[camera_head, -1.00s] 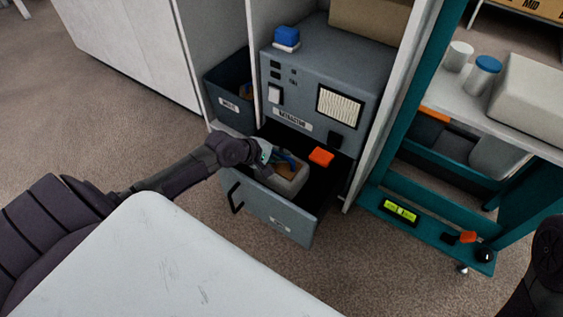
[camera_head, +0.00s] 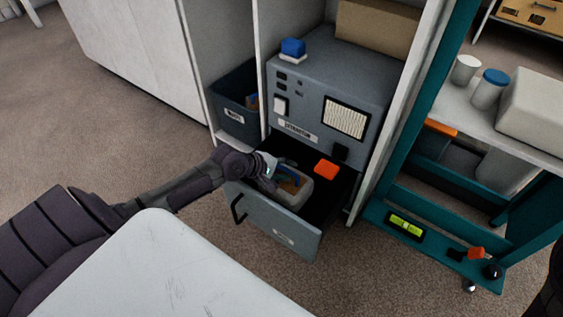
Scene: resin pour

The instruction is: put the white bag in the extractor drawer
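The extractor (camera_head: 350,78) is a grey cabinet unit, and its drawer (camera_head: 268,222) is pulled open below it. A pale, off-white, box-like item (camera_head: 299,197) with tan and blue inside lies in the drawer; I cannot tell whether it is the white bag or a container. My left gripper (camera_head: 273,172) reaches in from the left over the drawer's left side, at the pale item's upper left edge. Its fingers are small and dark here, so their opening and any contact are unclear. My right gripper is not in view.
An orange item (camera_head: 326,168) is at the drawer's back. A dark bin (camera_head: 236,101) stands left of the extractor, and a blue-and-white item (camera_head: 292,48) sits on top. A teal cart (camera_head: 450,247) is at right; a white tabletop (camera_head: 165,275) fills the front.

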